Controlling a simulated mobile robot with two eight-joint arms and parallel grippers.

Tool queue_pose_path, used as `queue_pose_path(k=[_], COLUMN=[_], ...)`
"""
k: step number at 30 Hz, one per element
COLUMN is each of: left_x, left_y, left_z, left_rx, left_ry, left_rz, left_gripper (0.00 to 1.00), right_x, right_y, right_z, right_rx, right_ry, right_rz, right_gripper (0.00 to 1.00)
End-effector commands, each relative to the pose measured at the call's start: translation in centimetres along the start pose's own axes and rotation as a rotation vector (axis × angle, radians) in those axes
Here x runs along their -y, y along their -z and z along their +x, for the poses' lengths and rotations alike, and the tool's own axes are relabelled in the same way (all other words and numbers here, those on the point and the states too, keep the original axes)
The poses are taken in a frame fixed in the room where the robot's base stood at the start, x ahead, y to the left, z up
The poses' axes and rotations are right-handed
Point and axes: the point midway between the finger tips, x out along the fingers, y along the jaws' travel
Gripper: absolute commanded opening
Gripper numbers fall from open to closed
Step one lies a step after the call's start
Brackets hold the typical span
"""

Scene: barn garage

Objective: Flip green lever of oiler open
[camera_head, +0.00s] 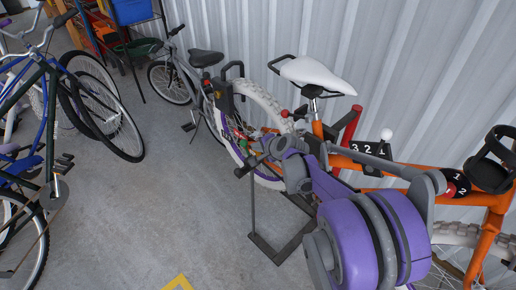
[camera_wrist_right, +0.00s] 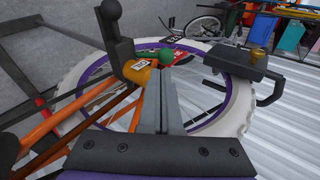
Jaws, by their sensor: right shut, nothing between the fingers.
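I cannot tell which of these is the oiler body. My right gripper (camera_wrist_right: 164,78) is shut and empty, its tips just below the green knob in the picture; contact cannot be told. In the head view the right gripper (camera_head: 250,162) is at the orange bike's rear wheel, largely hiding the hub. My left gripper is not in view.
The orange bike (camera_head: 365,172) with a white saddle (camera_head: 315,74) stands by the corrugated wall. Close to the fingers are a black upright handle (camera_wrist_right: 117,35) and a black box (camera_wrist_right: 235,64). A black floor stand (camera_head: 268,250) is below. Other bikes stand left; the floor between is clear.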

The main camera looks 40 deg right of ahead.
Motion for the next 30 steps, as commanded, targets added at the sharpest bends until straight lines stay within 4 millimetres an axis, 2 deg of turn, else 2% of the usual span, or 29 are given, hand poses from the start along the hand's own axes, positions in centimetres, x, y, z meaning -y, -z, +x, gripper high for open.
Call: queue_pose_path(k=[1,3,10,15,30], left_x=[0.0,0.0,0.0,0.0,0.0], left_y=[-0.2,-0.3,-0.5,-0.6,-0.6], left_z=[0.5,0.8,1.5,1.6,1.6], left_rx=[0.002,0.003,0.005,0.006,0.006], left_ry=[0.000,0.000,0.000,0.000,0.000], left_rz=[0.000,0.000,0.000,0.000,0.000], left_gripper=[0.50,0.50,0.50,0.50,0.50], right_x=[-0.2,-0.2,-0.1,-0.1,0.2], right_y=[-0.1,0.0,0.0,0.0,-0.1], right_z=[1.3,2.5,5.4,6.0,6.1], right_rx=[0.001,0.001,0.001,0.000,-0.002], right_ry=[-0.001,-0.002,-0.001,0.000,-0.027], right_rz=[-0.002,-0.003,-0.002,-0.002,-0.006], right_gripper=[0.00,0.00,0.00,0.00,0.00])
